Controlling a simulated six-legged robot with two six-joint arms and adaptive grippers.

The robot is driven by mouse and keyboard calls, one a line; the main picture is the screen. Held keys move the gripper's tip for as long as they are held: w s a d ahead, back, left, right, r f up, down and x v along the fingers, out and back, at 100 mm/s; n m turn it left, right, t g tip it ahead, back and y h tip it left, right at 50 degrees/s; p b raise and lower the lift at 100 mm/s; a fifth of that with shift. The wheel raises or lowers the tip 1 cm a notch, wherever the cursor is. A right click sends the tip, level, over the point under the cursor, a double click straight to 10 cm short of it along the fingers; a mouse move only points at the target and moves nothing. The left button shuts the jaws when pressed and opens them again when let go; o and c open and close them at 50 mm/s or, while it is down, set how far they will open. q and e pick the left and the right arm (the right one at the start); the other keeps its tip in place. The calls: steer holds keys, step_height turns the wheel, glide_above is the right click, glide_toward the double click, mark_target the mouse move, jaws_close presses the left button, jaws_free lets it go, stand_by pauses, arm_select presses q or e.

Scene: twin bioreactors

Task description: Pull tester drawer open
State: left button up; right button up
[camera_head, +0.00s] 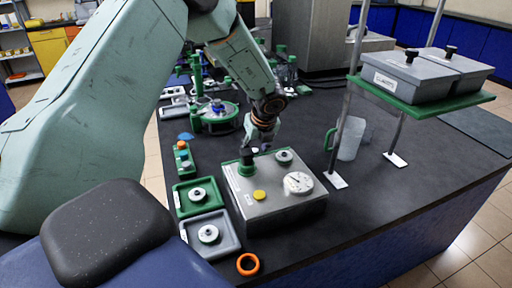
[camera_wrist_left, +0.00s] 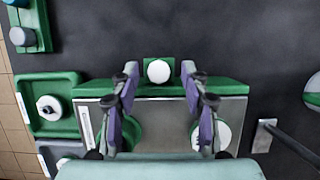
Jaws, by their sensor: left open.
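The tester (camera_head: 262,212) is a metal box with green trim on the dark bench. A dial, a yellow button and knobs sit on its top. In the wrist view its top (camera_wrist_left: 160,125) lies below a green strip (camera_wrist_left: 235,88) along the far edge. A round white knob (camera_wrist_left: 158,71) on a green block sticks out there; I cannot tell if it is the drawer's handle. My left gripper (camera_head: 262,148) is open over the tester's far side. In the wrist view its fingers (camera_wrist_left: 160,88) stand either side of the knob's line, apart from it. My right gripper is out of view.
A green tray (camera_head: 180,208) and a grey tray (camera_head: 228,243) stand left of the tester. An orange ring (camera_head: 248,264) lies in front. At right are a jug (camera_head: 351,140) and a green shelf (camera_head: 425,106) on metal posts.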

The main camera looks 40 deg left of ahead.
arm_select(q)
steer(key=shift+c, duration=0.2)
steer(key=shift+s+r, duration=0.1)
steer(key=shift+s, duration=0.05)
steer(key=c, duration=0.3)
jaws_close()
